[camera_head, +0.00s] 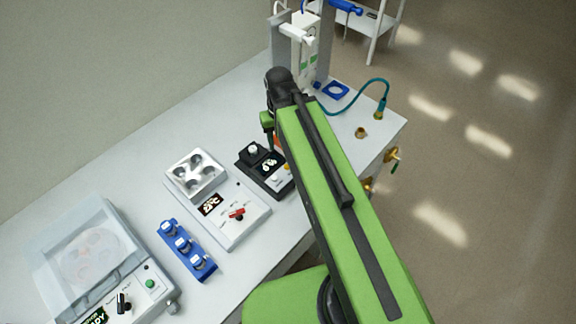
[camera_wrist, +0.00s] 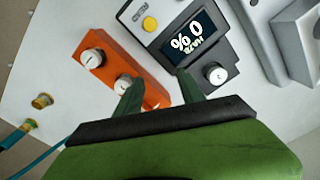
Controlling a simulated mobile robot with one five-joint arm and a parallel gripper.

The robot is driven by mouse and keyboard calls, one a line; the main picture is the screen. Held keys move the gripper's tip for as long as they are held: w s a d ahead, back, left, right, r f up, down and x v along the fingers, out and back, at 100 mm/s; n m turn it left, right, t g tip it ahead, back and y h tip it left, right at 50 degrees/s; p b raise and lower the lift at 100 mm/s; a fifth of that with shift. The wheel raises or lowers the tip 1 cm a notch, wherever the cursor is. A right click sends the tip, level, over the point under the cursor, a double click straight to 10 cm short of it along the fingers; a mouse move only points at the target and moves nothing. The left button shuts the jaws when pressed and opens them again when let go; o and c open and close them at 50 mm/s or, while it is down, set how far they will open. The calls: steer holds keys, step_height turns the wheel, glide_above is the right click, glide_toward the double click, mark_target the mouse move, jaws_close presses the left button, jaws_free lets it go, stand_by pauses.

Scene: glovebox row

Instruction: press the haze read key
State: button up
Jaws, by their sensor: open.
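The haze meter is a dark unit (camera_head: 245,165) with a lit display (camera_head: 269,164), partly hidden by my arm in the head view. In the wrist view its display (camera_wrist: 188,38) reads "0 %" and "HAZE". A round yellow key (camera_wrist: 150,24) sits on the meter's light panel beside the display; in the head view the yellow key (camera_head: 287,167) shows at the arm's edge. A white-capped round piece (camera_wrist: 215,74) is at the meter's other end. My gripper (camera_wrist: 160,88) is open, its fingers apart with nothing seen between them, over the orange rack's end and the meter's edge.
An orange rack (camera_wrist: 111,62) with white-capped vials lies close beside the meter. A white unit with a red switch (camera_head: 237,214), a blue vial rack (camera_head: 186,248) and a clear-lidded machine (camera_head: 93,250) stand to the left. Brass fittings (camera_wrist: 42,101) and a teal hose (camera_head: 376,83) lie nearby.

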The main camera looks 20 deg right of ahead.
jaws_close()
stand_by(1.5)
steer(key=shift+s+a+r+p, duration=0.1)
steer(key=shift+r+p, duration=2.35)
steer(key=shift+p, duration=0.05)
